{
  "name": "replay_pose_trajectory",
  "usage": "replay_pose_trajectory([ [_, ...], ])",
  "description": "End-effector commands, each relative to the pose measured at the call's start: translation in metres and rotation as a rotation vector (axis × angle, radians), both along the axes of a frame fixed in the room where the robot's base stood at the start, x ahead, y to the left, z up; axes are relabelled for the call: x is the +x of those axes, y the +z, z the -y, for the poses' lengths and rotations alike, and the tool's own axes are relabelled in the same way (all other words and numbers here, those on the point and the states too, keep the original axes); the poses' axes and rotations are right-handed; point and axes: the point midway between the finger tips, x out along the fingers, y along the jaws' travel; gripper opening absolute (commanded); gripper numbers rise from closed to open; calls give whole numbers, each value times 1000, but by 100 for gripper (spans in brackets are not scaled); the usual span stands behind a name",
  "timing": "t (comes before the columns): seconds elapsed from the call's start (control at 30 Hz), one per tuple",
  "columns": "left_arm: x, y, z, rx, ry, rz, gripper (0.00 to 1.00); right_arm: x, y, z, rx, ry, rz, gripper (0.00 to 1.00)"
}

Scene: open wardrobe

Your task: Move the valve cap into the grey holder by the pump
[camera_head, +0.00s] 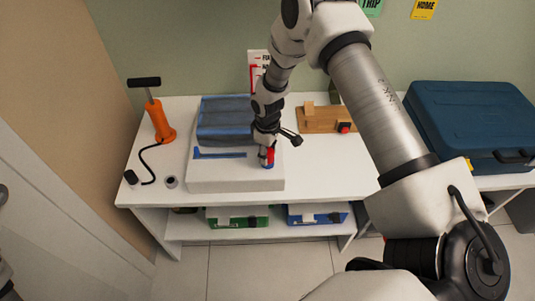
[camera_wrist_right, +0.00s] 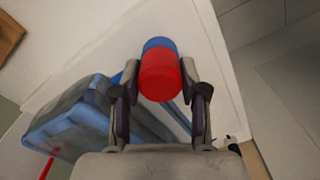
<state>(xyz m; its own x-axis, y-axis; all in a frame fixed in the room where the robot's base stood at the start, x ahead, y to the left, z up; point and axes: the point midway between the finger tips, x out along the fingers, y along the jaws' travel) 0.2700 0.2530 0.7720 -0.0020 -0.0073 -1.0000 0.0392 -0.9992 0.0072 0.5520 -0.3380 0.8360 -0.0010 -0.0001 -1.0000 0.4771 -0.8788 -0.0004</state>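The red valve cap (camera_wrist_right: 160,77) is between the two fingers of my right gripper (camera_wrist_right: 159,72), which touch its sides in the right wrist view. A blue piece (camera_wrist_right: 158,43) shows just beyond the cap. In the head view the right gripper (camera_head: 266,153) and the red cap (camera_head: 270,153) are at the front right of a white block, with the blue piece below the red. The grey holder (camera_head: 171,182) stands on the white table, left of the block. The orange pump (camera_head: 159,121) is behind it.
The white block (camera_head: 235,183) carries a blue-grey box (camera_head: 225,119). A black hose (camera_head: 145,162) runs from the pump to a black piece (camera_head: 130,177) near the holder. A wooden board (camera_head: 320,119) and dark blue case (camera_head: 470,120) lie to the right.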

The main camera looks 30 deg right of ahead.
Motion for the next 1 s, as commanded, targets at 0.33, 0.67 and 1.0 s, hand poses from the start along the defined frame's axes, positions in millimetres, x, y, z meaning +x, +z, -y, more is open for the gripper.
replay_pose_trajectory([
  [0.33,0,0,0,0,0,0,40,0,0,0,0,0,0,0],
  [0.67,0,4,0,0,0,0,40,0,4,0,0,-1,1,0],
  [1.0,0,9,0,0,0,0,40,0,10,0,0,-1,1,0],
])
